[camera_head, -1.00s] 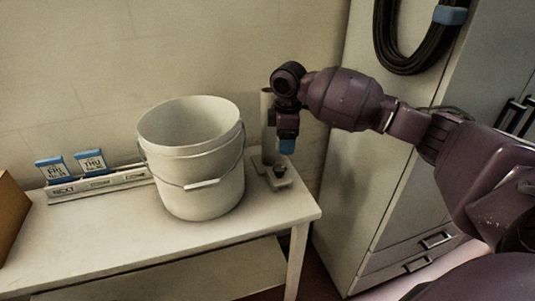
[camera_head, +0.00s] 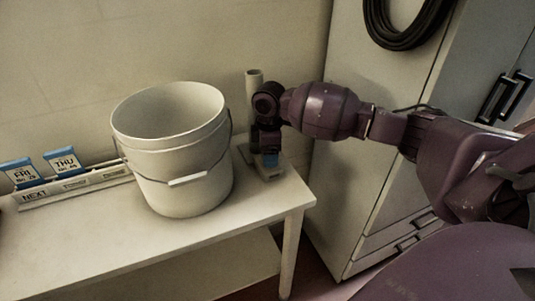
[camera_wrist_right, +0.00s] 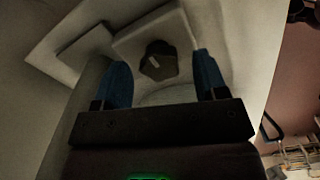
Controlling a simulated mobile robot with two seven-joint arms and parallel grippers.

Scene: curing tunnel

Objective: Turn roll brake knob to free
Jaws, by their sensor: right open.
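The roll brake knob (camera_wrist_right: 158,60) is a small dark, many-sided knob with a pale pointer mark. It sits on a light square base, which also shows in the head view (camera_head: 270,175) at the table's right end. My right gripper (camera_head: 269,160) points down just over this base and hides most of the knob there. In the right wrist view my right gripper (camera_wrist_right: 162,68) is open, with its blue fingers on either side of the knob. Gaps show between the fingers and the knob; I cannot tell contact height. My left gripper is not in view.
A large white bucket (camera_head: 172,165) with a wire handle stands close left of the knob on the white table (camera_head: 95,240). A pale upright tube (camera_head: 254,80) stands behind my gripper. Day cards (camera_head: 64,162) stand in a rack at left. A grey cabinet (camera_head: 385,110) stands at right.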

